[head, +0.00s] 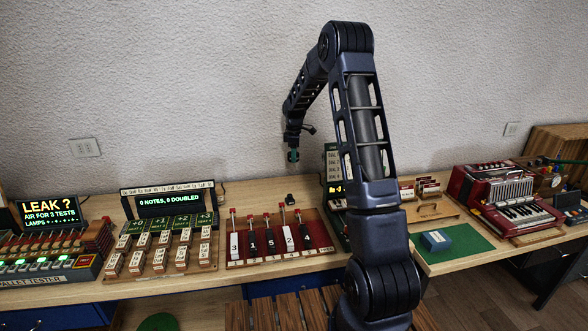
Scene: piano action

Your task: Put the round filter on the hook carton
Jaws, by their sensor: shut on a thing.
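My gripper (293,147) hangs pointing down above the long bench, in front of the wall, left of my arm's upright links. It is shut on a small, dark green, roundish thing, which I take to be the round filter (293,156); its details are too small to read. It is held in the air, clear of the bench. A small blue box with a pale label (436,240) sits on a green mat right of my arm; it may be the hook carton, but I cannot read the label.
The wooden bench (330,262) holds a red board with numbered keys (280,240), a rack of labelled blocks (160,245), a lit tester (50,250) and a red accordion (505,205). My arm hides part of the middle. Green mat (465,247) has bare room around the box.

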